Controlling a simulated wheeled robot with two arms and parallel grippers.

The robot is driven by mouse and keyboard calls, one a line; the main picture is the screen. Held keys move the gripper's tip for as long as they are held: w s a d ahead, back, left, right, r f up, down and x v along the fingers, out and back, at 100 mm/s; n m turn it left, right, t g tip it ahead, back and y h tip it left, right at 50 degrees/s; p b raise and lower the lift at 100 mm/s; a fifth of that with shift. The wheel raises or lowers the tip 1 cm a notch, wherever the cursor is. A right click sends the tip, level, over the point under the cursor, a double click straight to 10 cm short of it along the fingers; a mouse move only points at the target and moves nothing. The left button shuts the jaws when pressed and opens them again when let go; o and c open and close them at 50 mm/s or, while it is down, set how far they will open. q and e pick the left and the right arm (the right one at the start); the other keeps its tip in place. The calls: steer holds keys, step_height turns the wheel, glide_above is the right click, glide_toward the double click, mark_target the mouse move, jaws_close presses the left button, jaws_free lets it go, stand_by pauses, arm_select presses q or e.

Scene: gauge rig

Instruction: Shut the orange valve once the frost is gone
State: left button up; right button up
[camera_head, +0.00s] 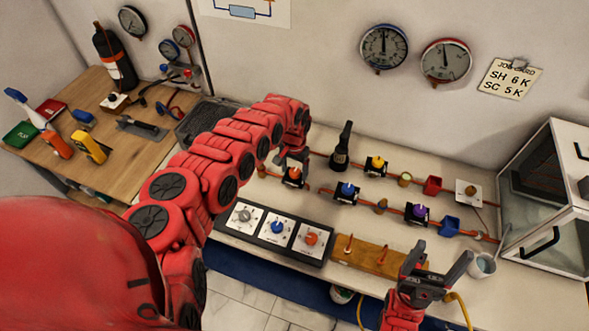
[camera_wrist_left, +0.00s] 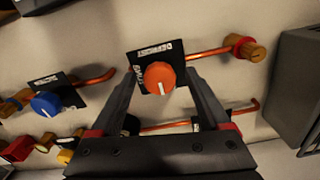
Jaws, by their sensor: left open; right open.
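The orange valve (camera_head: 294,173) is a round knob on a black plate set in a copper pipe. In the left wrist view the orange knob (camera_wrist_left: 159,77) has a white line pointing down the picture, and its plate reads "DEFROST". My left gripper (camera_head: 295,158) is open above it. In the wrist view my left gripper's fingers (camera_wrist_left: 163,84) lie on either side of the knob; I cannot tell whether they touch it. My right gripper (camera_head: 441,260) is open and empty over the bench's front. I cannot make out frost on the pipes.
Blue (camera_head: 348,190), yellow (camera_head: 377,163) and purple (camera_head: 419,211) valves stand on the pipes. A control panel (camera_head: 276,232) is in front. A glass-fronted cabinet (camera_head: 552,200) and a cup (camera_head: 481,266) are at right. Two gauges (camera_head: 384,47) hang on the wall.

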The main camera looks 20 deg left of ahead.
arm_select(q)
jaws_close()
stand_by(0.3)
